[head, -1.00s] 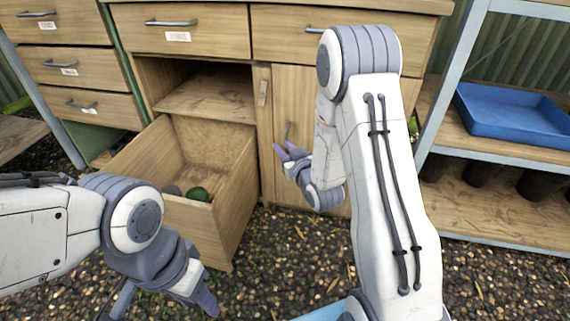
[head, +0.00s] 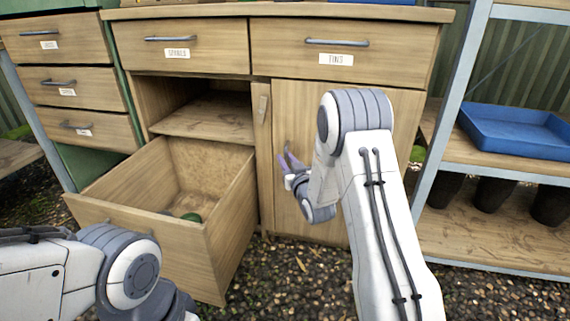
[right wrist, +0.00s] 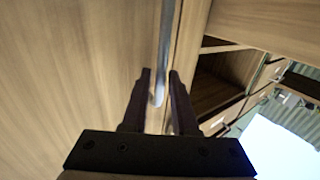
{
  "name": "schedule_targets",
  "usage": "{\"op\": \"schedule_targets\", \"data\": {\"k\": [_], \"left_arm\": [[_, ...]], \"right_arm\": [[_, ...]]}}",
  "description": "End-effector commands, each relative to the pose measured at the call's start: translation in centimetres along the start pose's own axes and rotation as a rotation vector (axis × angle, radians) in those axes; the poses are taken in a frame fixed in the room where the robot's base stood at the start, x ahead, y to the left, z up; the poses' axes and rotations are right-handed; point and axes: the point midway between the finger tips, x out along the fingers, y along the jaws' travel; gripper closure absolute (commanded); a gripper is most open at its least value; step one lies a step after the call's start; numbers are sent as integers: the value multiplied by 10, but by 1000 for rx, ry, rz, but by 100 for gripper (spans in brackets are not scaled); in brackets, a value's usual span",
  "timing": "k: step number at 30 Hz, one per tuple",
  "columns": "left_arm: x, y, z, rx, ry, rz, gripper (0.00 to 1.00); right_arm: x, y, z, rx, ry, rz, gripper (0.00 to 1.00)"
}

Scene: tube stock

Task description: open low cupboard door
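The low cupboard door (head: 297,112) is a shut, light wooden panel below the drawer labelled TINT. Its grey upright bar handle (right wrist: 166,45) is near the door's left edge, and in the head view it is partly hidden by my right gripper (head: 287,160). In the right wrist view the dark fingers of the right gripper (right wrist: 160,88) are apart, with the handle's lower end showing between them. I cannot tell whether either finger touches it. My left arm is low at the left of the head view, and its gripper is out of frame.
A deep wooden drawer (head: 233,230) stands pulled out left of the door, with a green round thing (head: 191,217) inside. An open shelf (head: 208,118) is above it. On the right stands a rack with a blue tray (head: 515,128) and dark pots (head: 492,193). Gravel covers the floor.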

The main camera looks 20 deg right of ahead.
Motion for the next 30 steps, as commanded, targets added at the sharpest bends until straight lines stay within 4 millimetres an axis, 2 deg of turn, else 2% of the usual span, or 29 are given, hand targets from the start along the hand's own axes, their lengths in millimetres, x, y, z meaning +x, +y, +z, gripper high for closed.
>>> {"op": "schedule_targets", "data": {"k": [3,11,13,30], "left_arm": [[3,0,0,0,0,0,55],[2,0,0,0,0,0,55],[2,0,0,0,0,0,55],[3,0,0,0,0,0,55]], "right_arm": [[6,0,0,1,0,0,73],[7,0,-1,1,0,0,73],[7,0,-1,1,-1,0,100],[6,0,0,0,-1,1,100]]}}
